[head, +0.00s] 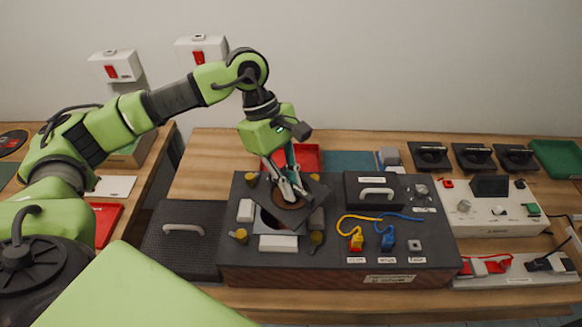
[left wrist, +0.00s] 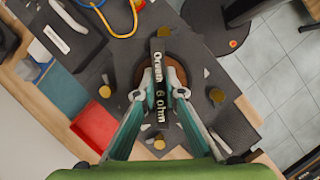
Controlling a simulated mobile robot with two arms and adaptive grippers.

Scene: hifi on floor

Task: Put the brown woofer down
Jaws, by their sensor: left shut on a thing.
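My left gripper (head: 290,190) is over the left part of the dark hifi box (head: 340,275). It is shut on the brown woofer (head: 285,200), which has a brown round cone on a dark square plate. In the left wrist view my left gripper (left wrist: 161,92) grips the woofer's black bar, lettered "6 ohm", across the brown cone (left wrist: 181,74). The woofer is over the box's opening, its plate turned relative to the box. Part of the opening shows below it. I cannot tell whether the plate touches the box. My right gripper is not in view.
White and grey blocks and brass knobs (head: 316,238) surround the opening. A black handled lid (head: 377,191) and yellow and blue cables (head: 388,238) lie to the right. A dark handled panel (head: 184,240) is on the left. A red tray (head: 307,158) stands behind.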

